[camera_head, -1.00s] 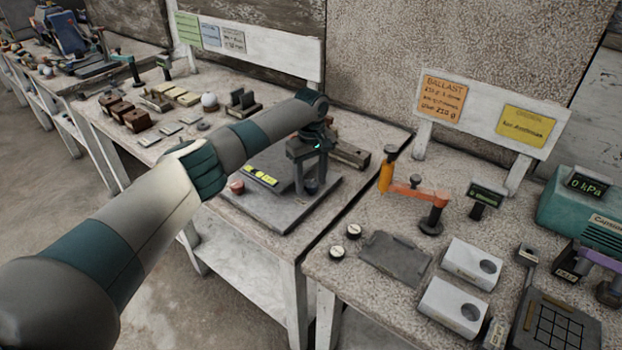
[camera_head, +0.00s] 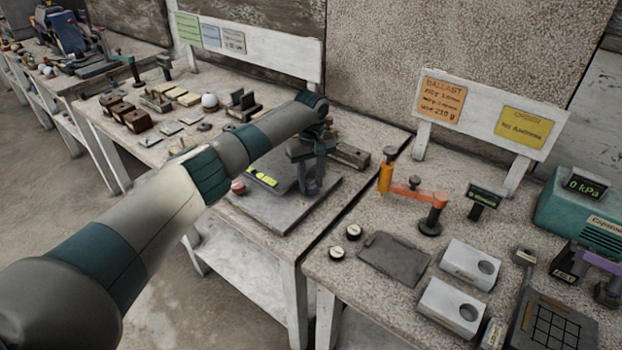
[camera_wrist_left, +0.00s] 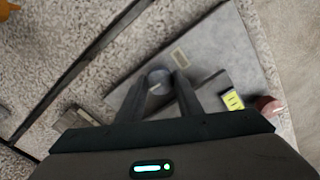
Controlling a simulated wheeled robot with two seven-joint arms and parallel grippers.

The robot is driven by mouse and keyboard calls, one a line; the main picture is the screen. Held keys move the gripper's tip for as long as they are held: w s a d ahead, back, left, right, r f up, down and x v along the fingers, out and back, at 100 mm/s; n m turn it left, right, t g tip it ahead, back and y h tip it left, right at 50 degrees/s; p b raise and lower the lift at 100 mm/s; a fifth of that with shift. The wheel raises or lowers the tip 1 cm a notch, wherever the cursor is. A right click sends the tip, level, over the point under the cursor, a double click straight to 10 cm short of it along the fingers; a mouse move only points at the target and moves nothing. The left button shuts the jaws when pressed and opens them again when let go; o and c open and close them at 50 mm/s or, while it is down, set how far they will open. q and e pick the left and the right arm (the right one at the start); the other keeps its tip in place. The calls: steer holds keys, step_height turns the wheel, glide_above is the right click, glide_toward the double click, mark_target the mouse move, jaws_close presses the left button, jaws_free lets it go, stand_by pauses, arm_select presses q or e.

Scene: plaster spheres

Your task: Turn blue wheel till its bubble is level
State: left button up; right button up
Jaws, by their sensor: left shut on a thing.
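My left gripper (camera_head: 311,187) points down over the grey plate (camera_head: 275,215) on the middle table. In the left wrist view its fingers (camera_wrist_left: 160,82) are shut on the round blue wheel (camera_wrist_left: 158,76), which looks blue-grey. The fingers hide much of the wheel in the head view. A yellow-green level vial strip (camera_head: 262,178) lies on the plate to the left of the gripper; the bubble positions are too small to read. It also shows in the left wrist view (camera_wrist_left: 233,100). A red wheel (camera_head: 238,187) is at the plate's left corner. My right gripper is not in view.
A dark block (camera_head: 350,156) lies just behind the gripper. The right table holds an orange arm on a post (camera_head: 410,190), a grey tray (camera_head: 394,258) and white blocks (camera_head: 470,264). A gap separates the two tables.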

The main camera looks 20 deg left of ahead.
arm_select(q)
steer(key=m+p, duration=0.1)
steer(key=m, duration=0.2)
steer(key=shift+r, duration=0.15)
steer(key=m+p, duration=0.1)
steer(key=m, duration=0.4)
steer(key=shift+p, duration=0.3)
steer(key=m, duration=0.3)
steer(key=shift+m, duration=0.3)
steer(key=m, duration=0.4)
steer(key=shift+m, duration=0.3)
steer(key=m, duration=0.4)
steer(key=shift+a+m, duration=0.1)
steer(key=shift+m, duration=0.2)
steer(key=m, duration=0.4)
steer(key=shift+w, duration=0.1)
steer(key=m+b, duration=0.1)
steer(key=m, duration=0.4)
steer(key=m+b, duration=0.1)
steer(key=m, duration=0.3)
steer(key=shift+w, duration=0.1)
